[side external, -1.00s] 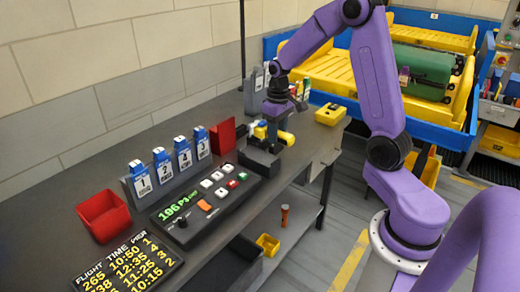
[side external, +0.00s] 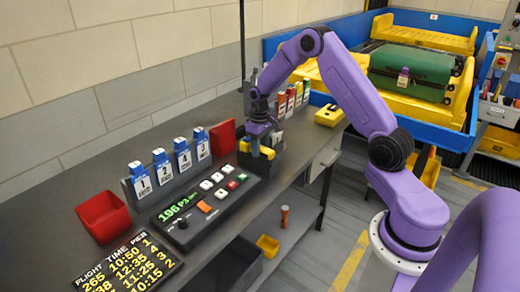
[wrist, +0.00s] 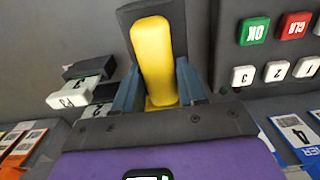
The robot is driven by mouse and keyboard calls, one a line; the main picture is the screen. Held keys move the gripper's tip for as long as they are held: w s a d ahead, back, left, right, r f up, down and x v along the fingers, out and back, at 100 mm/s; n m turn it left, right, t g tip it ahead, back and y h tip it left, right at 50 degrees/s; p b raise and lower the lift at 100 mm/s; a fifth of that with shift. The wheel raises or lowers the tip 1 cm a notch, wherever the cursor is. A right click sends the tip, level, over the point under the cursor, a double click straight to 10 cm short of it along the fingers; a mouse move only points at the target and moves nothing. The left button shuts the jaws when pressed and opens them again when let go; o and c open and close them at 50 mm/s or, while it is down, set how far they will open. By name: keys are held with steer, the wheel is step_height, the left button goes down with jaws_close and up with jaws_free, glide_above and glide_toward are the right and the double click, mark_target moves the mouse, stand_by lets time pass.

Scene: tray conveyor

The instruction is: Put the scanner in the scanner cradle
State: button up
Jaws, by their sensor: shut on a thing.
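The scanner (wrist: 153,55) shows a yellow body in the wrist view, between the two fingers of my gripper (wrist: 158,88). In the side view, my gripper (side external: 257,149) is shut on the scanner (side external: 267,153), low over the bench just behind the keypad console. The scanner cradle (side external: 257,165) is a dark block under the scanner there. In the wrist view, dark cradle walls (wrist: 128,14) show around the far end of the yellow body. The scanner appears to be at or inside the cradle. I cannot tell whether it rests on the cradle's floor.
The keypad console (side external: 208,200) lies directly in front of the cradle. A rack of blue tags (side external: 166,168), a red upright holder (side external: 223,137) and a red bin (side external: 103,215) stand to the left. Several coloured bottles (side external: 291,101) and a yellow box (side external: 329,115) are farther back.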

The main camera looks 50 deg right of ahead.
steer(key=shift+f, duration=0.4)
steer(key=shift+f, duration=0.2)
steer(key=o, duration=1.2)
steer(key=shift+r, duration=0.1)
